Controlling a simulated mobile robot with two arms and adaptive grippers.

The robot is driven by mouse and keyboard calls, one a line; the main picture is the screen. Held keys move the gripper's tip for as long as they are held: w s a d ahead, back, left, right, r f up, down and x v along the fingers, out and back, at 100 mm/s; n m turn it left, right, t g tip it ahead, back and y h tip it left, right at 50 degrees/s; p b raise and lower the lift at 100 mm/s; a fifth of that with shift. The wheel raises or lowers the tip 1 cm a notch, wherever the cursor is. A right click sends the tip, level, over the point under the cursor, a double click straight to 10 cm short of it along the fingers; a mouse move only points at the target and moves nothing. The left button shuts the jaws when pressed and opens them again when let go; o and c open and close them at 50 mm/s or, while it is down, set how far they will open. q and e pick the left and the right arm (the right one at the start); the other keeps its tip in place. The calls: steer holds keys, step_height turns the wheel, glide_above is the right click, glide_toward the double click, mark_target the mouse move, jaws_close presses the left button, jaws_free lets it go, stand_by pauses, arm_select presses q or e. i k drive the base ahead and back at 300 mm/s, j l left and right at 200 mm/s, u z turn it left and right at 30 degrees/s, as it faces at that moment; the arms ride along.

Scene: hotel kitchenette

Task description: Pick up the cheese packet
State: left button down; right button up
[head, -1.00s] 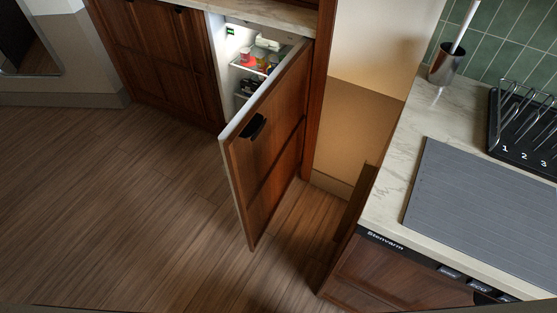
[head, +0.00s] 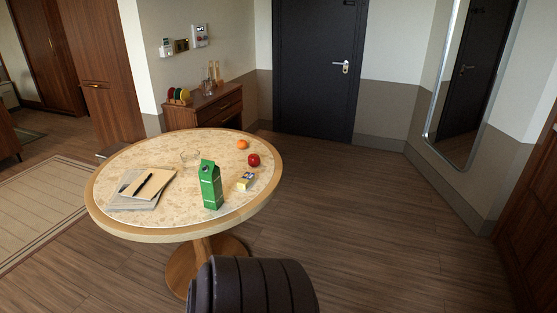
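A small yellow and white packet (head: 245,181) lies on the round table (head: 140,235) near its right edge. It looks like the cheese packet, but its label is too small to read. It is just right of a green carton (head: 210,185) that stands upright. A red apple (head: 254,160) is behind the packet, and an orange fruit (head: 242,144) is farther back. Neither of my grippers shows in the head view.
A glass (head: 190,155), notepads (head: 140,188) and a dark pen (head: 143,184) are also on the table. A dark padded chair back (head: 252,288) stands in front of it. A wooden cabinet (head: 205,107) is behind. The floor (head: 380,220) to the right is clear.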

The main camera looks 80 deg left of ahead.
mark_target(249, 179)
steer(key=u, duration=2.8)
steer(key=i+l+z, duration=0.1)
steer(key=i+l, duration=0.15)
steer(key=i, duration=0.25)
